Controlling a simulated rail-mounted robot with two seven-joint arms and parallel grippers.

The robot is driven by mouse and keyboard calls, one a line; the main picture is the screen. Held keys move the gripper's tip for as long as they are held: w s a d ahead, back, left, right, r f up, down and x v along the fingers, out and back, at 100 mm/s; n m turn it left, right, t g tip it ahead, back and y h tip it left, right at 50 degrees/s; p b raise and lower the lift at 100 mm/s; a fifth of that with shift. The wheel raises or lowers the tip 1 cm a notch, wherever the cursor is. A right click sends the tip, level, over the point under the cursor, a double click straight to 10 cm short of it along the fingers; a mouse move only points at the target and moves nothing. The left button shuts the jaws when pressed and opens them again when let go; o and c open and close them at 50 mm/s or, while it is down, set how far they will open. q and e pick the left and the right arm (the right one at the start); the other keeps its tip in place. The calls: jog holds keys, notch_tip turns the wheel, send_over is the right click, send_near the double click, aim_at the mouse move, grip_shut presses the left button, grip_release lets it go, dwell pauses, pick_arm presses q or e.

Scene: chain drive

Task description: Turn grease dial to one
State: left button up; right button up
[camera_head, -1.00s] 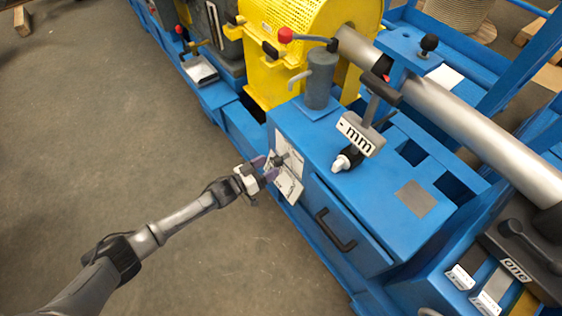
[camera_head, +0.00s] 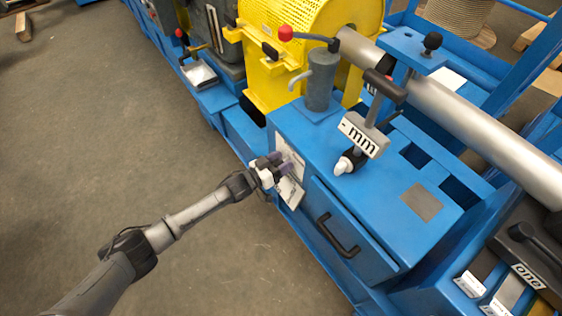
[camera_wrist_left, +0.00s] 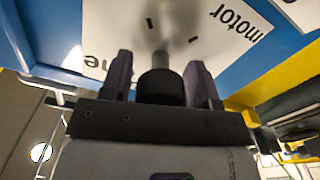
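The grease dial is a dark round knob (camera_wrist_left: 161,86) with a grey stem, in front of a white plate (camera_wrist_left: 150,38) with short black tick marks in the left wrist view. In the head view, white plates (camera_head: 290,192) sit on the front of the blue cabinet, and my gripper hides the knob. My left gripper (camera_head: 278,163) is at these plates. In the left wrist view its purple-grey fingers (camera_wrist_left: 160,80) stand either side of the knob, with a thin gap at the left finger. Contact at the right finger is unclear. My right gripper is out of view.
The blue cabinet (camera_head: 335,215) has a black drawer handle (camera_head: 338,235) below right of the plates. A "motor" label (camera_wrist_left: 238,25) lies beside the dial. Open floor is at left.

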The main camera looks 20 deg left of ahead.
pick_arm(q)
jog(key=c, duration=0.7)
jog(key=shift+m, duration=0.3)
jog(key=shift+s+m+p, duration=0.1)
jog(key=shift+m+p, duration=1.5)
jog(key=shift+m, duration=4.9)
